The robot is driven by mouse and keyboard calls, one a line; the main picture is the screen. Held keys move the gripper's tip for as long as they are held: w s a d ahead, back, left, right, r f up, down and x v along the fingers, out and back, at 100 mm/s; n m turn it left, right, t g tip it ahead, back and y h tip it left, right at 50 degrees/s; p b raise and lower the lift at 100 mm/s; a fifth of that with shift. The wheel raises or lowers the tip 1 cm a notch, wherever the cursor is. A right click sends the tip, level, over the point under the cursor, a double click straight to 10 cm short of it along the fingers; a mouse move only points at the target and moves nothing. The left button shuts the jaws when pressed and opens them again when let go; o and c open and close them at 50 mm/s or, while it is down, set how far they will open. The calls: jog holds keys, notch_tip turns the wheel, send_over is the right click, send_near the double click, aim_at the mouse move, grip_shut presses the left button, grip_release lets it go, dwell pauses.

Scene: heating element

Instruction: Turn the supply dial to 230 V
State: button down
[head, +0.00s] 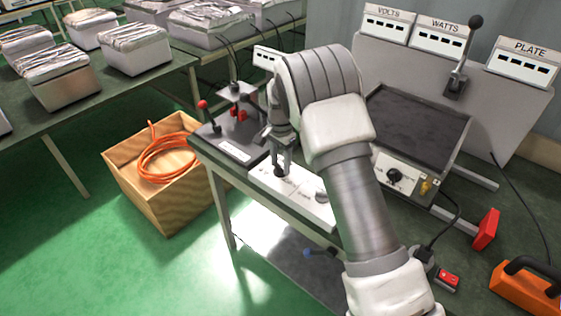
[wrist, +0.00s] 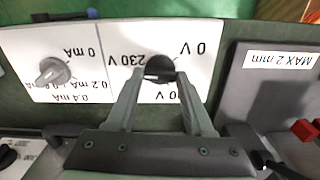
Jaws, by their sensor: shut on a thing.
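The supply dial (wrist: 160,67) is a dark round knob on a white panel (wrist: 205,75) with printed voltage marks. In the wrist view the print is upside down, with "230 V" left of the knob and "0 V" right of it. A third voltage mark below is partly covered by my fingers. My gripper (wrist: 161,82) points at the panel with its two fingers shut on the dial. In the head view my gripper (head: 281,165) stands over the panel at the front bench edge, the dark dial (head: 280,173) at its tips. The dial's pointer cannot be made out.
A grey mA knob (wrist: 55,73) sits beside the dial. A dark box marked "MAX 2 mm" (wrist: 280,75) with red parts is on the other side. VOLTS (head: 387,24), WATTS (head: 440,43) and PLATE (head: 527,63) meters stand behind. A wooden crate (head: 150,200) stands on the floor.

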aim_at(281, 166)
jog(key=shift+m, duration=0.8)
jog(key=shift+c, duration=1.4)
grip_release()
notch_tip(281, 166, up, 18)
jog(key=p, duration=0.1)
jog(key=shift+f, duration=0.25)
